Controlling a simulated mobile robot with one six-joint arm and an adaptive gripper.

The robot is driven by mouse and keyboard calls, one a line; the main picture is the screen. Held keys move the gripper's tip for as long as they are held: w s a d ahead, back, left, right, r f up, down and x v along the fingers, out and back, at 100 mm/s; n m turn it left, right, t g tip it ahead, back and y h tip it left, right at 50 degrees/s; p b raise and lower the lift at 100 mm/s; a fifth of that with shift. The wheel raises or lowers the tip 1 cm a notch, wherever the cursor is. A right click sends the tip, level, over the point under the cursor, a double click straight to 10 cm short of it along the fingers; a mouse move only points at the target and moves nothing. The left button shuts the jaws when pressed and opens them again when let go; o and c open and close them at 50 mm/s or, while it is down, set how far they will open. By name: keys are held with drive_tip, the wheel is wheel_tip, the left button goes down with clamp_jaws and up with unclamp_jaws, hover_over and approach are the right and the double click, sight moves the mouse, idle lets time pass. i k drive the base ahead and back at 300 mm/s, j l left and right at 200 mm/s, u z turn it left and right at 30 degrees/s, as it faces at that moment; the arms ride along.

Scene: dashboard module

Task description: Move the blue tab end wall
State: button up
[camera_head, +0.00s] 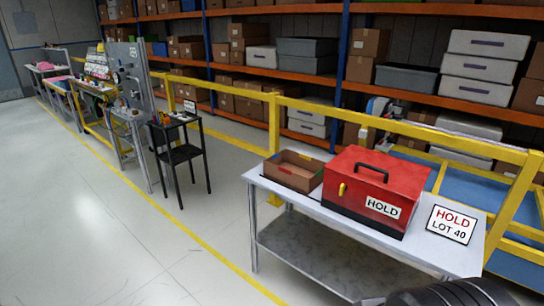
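I cannot make out a blue tab end wall in the head view. The closest table (290,190) holds a brown open-topped tray (303,183) with a small red mark on its near side. My gripper is not visible. A dark ribbed part at the bottom right edge may belong to my own arm.
A red box (345,205) marked HOLD, with a black handle and yellow latch, stands beside the tray. A HOLD LOT 40 sign (451,225) is at its right. A yellow railing (400,126) runs behind. A black cart (181,154) and workbenches stand left; the left floor is clear.

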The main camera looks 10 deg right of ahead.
sight(277, 159)
drive_tip(key=i+j+z, duration=0.1)
drive_tip(key=i+j, duration=0.3)
drive_tip(key=i, duration=0.45)
drive_tip(key=i+j+z, duration=0.15)
drive_tip(key=i+j, duration=0.35)
drive_tip(key=i, duration=0.3)
drive_tip(key=i+j+z, duration=0.1)
drive_tip(key=i+j, duration=0.45)
drive_tip(key=i, duration=0.3)
drive_tip(key=i+j+z, duration=0.1)
drive_tip(key=i+j, duration=0.55)
drive_tip(key=i+l, duration=0.05)
drive_tip(key=i, duration=0.05)
